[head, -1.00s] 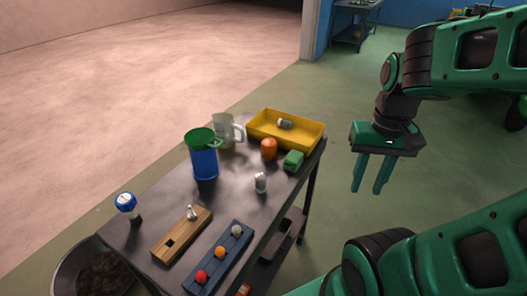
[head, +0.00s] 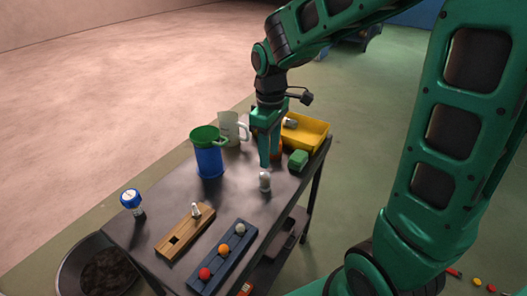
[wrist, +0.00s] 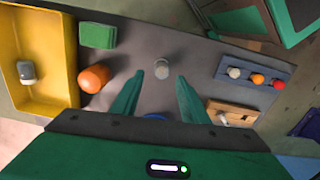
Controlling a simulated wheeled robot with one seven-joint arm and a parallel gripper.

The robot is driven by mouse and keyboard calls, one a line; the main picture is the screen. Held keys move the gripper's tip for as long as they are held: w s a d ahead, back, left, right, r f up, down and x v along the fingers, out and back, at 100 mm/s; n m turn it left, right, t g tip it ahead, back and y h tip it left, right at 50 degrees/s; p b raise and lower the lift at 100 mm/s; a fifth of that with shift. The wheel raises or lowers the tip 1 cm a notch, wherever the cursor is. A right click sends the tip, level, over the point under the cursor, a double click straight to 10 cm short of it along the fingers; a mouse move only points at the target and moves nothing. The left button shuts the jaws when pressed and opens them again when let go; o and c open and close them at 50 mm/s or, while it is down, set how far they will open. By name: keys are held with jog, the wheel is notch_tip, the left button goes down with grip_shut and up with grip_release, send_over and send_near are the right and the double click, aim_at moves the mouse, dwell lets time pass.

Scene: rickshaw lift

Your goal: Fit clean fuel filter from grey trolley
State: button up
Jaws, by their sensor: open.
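A similar cylinder with a dark grey part (wrist: 27,72) lies in the yellow tray (head: 318,127). I cannot tell from their look which is clean. My gripper (head: 270,164) is open and empty, pointing down above the trolley, just behind the standing cylinder in the head view. In the wrist view the standing cylinder (wrist: 162,69) shows between and just beyond the open fingertips (wrist: 159,80).
A blue jug with green rim (head: 208,158), a clear mug (head: 229,128), an orange object (wrist: 95,78) and a green block (head: 298,160) stand near my gripper. A wooden block (head: 178,236), a blue rack of balls (head: 222,262) and a blue-topped gauge (head: 131,199) are nearer the front.

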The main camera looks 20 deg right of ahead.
aim_at(265, 174)
jog(key=shift+w+a+f+n, duration=0.3)
jog(key=shift+a+f, duration=0.1)
jog(key=shift+a, duration=0.2)
jog(key=shift+d+f, duration=0.1)
jog(key=shift+f, duration=4.65)
jog(key=shift+c, duration=0.3)
jog(key=c, duration=0.8)
jog(key=shift+r, duration=3.5)
